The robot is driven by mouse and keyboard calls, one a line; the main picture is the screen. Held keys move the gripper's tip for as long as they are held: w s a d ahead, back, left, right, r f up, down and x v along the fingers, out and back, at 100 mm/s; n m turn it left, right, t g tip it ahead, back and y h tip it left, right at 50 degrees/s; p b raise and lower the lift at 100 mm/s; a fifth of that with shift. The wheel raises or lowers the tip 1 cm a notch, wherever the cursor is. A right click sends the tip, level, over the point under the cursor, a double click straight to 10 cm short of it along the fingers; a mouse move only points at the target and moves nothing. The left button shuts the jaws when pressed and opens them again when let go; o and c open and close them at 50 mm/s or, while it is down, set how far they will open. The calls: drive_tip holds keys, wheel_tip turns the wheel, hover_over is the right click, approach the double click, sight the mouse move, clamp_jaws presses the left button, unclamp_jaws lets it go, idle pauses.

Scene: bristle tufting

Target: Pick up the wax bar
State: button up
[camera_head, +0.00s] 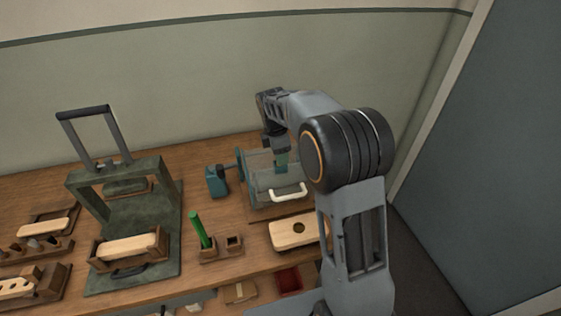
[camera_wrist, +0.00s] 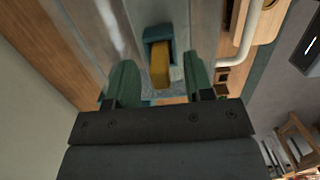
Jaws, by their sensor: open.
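The wax bar (camera_wrist: 160,64) is an amber-yellow block seated in a small teal holder (camera_wrist: 158,33) in the wrist view. My gripper (camera_wrist: 161,72) is open, with one green finger on each side of the bar. Gaps show between the bar and both fingers, and they do not appear to touch it. In the head view my gripper (camera_head: 281,163) points down over the grey-green machine with a white handle (camera_head: 288,192). The wax bar cannot be made out in the head view.
A green stick (camera_head: 199,230) stands in a wooden holder left of the machine. A wooden block with a hole (camera_head: 292,232) lies in front. A dark green press with an upright handle (camera_head: 123,205) stands farther left. The wall is close behind the bench.

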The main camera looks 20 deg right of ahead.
drive_tip(key=shift+c, duration=0.3)
clamp_jaws()
drive_tip(key=shift+r, duration=0.1)
drive_tip(key=shift+r, duration=0.2)
drive_tip(key=r, duration=0.3)
drive_tip(key=shift+s, duration=0.2)
drive_tip(key=s+a+r+b, duration=0.2)
drive_tip(key=s+a+r, duration=0.1)
drive_tip(key=s+r, duration=0.6)
drive_tip(key=s, duration=0.4)
drive_tip(key=shift+a+r, duration=0.2)
drive_tip(key=shift+a, duration=0.1)
